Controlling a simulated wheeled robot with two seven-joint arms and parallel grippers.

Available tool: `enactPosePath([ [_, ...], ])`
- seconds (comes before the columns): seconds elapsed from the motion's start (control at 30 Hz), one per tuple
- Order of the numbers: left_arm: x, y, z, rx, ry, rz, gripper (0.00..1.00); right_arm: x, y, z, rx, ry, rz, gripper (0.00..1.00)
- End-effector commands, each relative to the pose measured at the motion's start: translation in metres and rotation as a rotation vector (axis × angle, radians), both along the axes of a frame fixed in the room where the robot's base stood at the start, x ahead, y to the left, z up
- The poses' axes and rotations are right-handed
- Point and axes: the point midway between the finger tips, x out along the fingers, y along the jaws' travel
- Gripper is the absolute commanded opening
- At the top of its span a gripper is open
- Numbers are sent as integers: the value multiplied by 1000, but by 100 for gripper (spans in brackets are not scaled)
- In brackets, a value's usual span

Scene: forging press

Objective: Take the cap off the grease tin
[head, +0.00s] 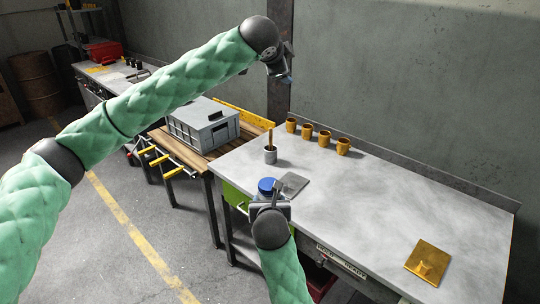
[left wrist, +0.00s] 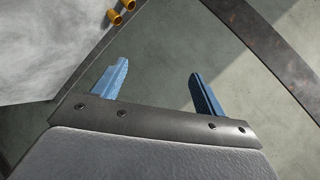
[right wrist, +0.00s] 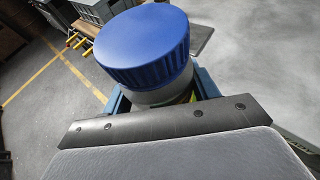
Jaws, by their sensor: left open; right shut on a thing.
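The grease tin shows in the right wrist view as a pale grey body (right wrist: 163,96) under a ribbed blue cap (right wrist: 143,46). The cap sits on top of the tin and also shows in the head view (head: 267,185), near the left end of the grey table. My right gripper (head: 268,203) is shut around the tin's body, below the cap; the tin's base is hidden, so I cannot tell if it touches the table. My left gripper (head: 287,78) is open and empty, raised high in front of the back wall and well apart from the tin. Its blue fingers (left wrist: 153,84) are spread.
A grey flat pad (head: 293,185) lies beside the tin. A grey cup (head: 270,155) holding a yellow-handled tool stands behind. Several orange cups (head: 324,138) line the table's back. The table's middle (head: 370,205) is clear. A grey crate (head: 190,131) stands left.

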Motion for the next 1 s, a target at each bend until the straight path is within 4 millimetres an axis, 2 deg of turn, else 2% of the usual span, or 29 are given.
enactPosePath([
  [0.07, -8, 0, -7, 95, 20, -40, 72, 0, 0, 1, 0, -2, 0, 0],
  [0.13, -17, 1, -24, 200, 57, -88, 72, 0, 0, 1, 0, -2, 0, 0],
  [0.47, -61, 16, -132, 564, 275, -356, 72, 0, 0, 1, 0, -2, 0, 0],
  [0.6, -92, 24, -174, 719, 382, -550, 72, 0, 0, 1, 0, -2, 0, 0],
  [0.73, -118, 31, -193, 827, 450, -758, 72, 0, 0, 1, 0, -2, 0, 0],
  [0.9, -143, 39, -196, 925, 477, -1031, 72, 0, 0, 1, 0, -2, 0, 0],
  [1.0, -152, 44, -196, 977, 466, -1174, 72, 0, 0, 1, 0, -2, 0, 0],
])
